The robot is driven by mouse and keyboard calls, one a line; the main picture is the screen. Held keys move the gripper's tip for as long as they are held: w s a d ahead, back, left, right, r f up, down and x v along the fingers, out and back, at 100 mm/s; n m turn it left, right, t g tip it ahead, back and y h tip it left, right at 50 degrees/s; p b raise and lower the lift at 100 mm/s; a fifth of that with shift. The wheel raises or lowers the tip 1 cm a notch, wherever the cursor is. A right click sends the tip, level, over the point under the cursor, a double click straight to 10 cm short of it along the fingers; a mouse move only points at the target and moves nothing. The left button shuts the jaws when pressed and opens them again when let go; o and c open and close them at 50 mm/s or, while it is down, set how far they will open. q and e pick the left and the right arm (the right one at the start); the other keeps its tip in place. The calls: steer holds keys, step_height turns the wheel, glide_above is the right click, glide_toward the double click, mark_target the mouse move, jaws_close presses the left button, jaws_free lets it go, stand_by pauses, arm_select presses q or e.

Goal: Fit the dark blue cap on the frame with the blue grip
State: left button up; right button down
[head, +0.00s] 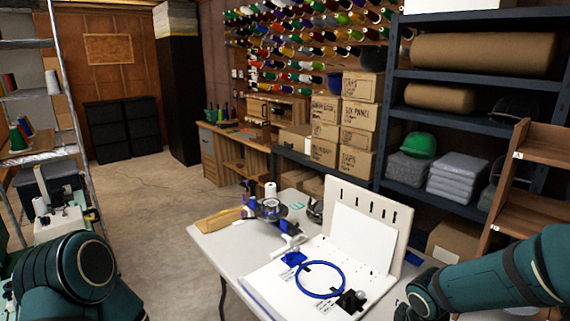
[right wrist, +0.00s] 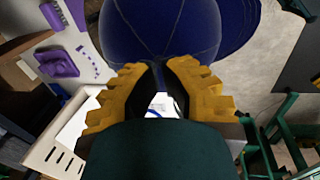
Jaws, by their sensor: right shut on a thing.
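The dark blue cap (right wrist: 160,30) is in my right gripper (right wrist: 160,78), whose yellow fingers are shut on its near edge in the right wrist view. Its crown bulges away from the fingers, and the brim spreads to the upper right. In the head view my right arm comes in from the right; its gripper and the cap are out of sight. On the table, a white fitting with a blue piece (head: 293,258) stands beside a blue hoop (head: 320,279). I cannot tell which part is the frame with the blue grip. My left gripper is out of view.
The white table (head: 228,243) carries an upright slotted board (head: 370,198) and a dark round device (head: 270,208). A purple piece (right wrist: 56,62) lies on a pale surface in the wrist view. Shelves with a green cap (head: 421,145) stand behind. Floor left of the table is clear.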

steer(key=shift+s+a+r+p, duration=0.1)
steer(key=shift+r+p, duration=0.45)
steer(key=shift+r, duration=0.3)
steer(key=shift+s+a+r+p, duration=0.15)
steer(key=shift+r+p, duration=0.35)
steer(key=shift+r, duration=0.35)
steer(key=shift+s+a+r+p, duration=0.1)
steer(key=shift+r+p, duration=0.45)
steer(key=shift+r, duration=0.3)
steer(key=shift+w+f, duration=0.1)
steer(key=s+a+f+m+y, duration=0.2)
steer(key=s+a+f+m, duration=0.2)
steer(key=a+f, duration=0.4)
steer(key=s+a+f+m+y, duration=0.3)
steer(key=s+a+f+m, duration=0.2)
steer(key=a+f, duration=0.4)
step_height(320, 180, down, 4)
steer(key=shift+r+m+t, duration=0.1)
steer(key=shift+m+t, duration=0.2)
steer(key=shift+m, duration=0.2)
